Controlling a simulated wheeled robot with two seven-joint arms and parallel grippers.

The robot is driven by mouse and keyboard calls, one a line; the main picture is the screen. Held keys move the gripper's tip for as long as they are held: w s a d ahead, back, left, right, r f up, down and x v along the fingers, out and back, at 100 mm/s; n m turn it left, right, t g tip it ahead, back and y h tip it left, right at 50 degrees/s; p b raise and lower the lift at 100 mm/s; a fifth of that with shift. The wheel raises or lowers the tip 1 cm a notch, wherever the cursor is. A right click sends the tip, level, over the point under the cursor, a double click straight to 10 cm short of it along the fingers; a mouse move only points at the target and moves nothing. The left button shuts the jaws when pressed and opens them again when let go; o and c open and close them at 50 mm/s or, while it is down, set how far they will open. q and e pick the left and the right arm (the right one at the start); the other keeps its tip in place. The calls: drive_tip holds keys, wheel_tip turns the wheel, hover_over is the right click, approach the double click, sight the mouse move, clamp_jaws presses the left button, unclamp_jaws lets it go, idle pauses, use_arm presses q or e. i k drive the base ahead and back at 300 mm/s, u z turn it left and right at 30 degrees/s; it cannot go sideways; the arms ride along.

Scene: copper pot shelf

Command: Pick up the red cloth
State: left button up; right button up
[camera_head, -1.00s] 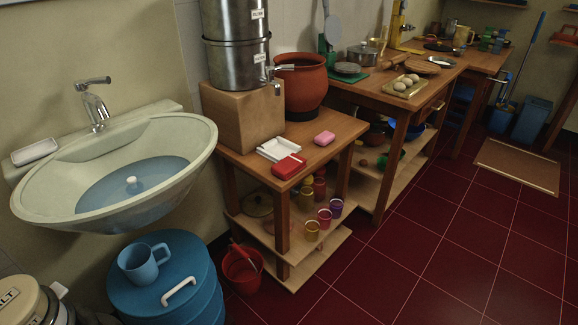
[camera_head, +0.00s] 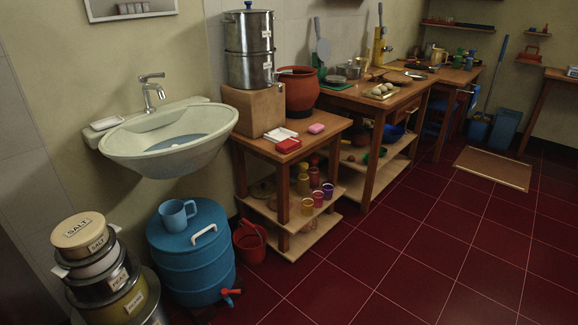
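A small red folded item (camera_head: 288,146), which looks like the red cloth, lies on the top of the small wooden table (camera_head: 330,133), near its front edge. It sits just in front of a white tray (camera_head: 280,134) and seems to touch or overlap it; I cannot tell which. A pink block (camera_head: 316,128) lies apart from it to the right. Neither of my grippers shows in the head view.
A terracotta pot (camera_head: 300,92) and a wooden box (camera_head: 254,108) bearing a steel filter stand behind. A sink (camera_head: 170,150), blue drum (camera_head: 190,255), red bucket (camera_head: 249,243) and stacked tins (camera_head: 84,235) are at left. The red tiled floor in front is clear.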

sight(290, 144)
drive_tip(key=z, duration=0.8)
drive_tip(key=i, duration=1.55)
drive_tip(key=u, duration=0.35)
